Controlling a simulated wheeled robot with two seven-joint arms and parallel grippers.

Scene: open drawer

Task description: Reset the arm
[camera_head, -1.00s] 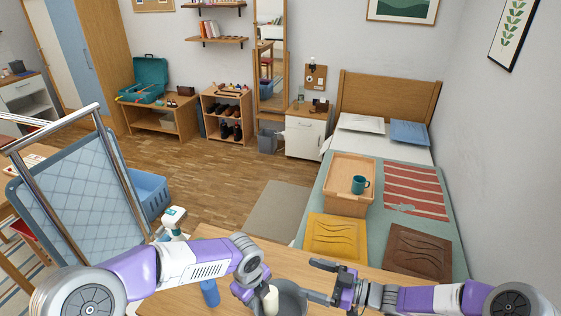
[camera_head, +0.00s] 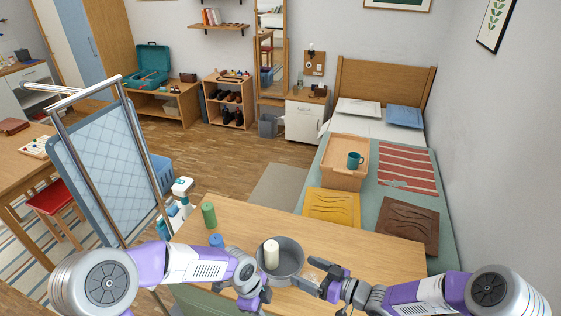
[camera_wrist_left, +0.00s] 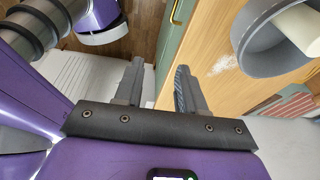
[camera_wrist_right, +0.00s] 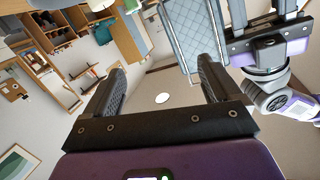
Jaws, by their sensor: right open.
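My right gripper (camera_head: 311,276) is open and empty at the right side of a grey round pot (camera_head: 293,262); I cannot tell whether it touches the pot. It also shows open in the right wrist view (camera_wrist_right: 162,88), its fingers wide apart. My left gripper (camera_head: 257,298) is low at the near edge of the wooden table (camera_head: 365,247), left of and below the pot. In the left wrist view (camera_wrist_left: 160,88) its fingers are apart with nothing between them. A cream candle (camera_head: 271,254) stands upright in the pot.
A green cylinder (camera_head: 209,216) and a blue cylinder (camera_head: 216,241) stand on the table's left part. A metal-framed blue quilted panel (camera_head: 112,165) stands to the left. The bed (camera_head: 395,180) lies beyond the table. The table's right part is clear.

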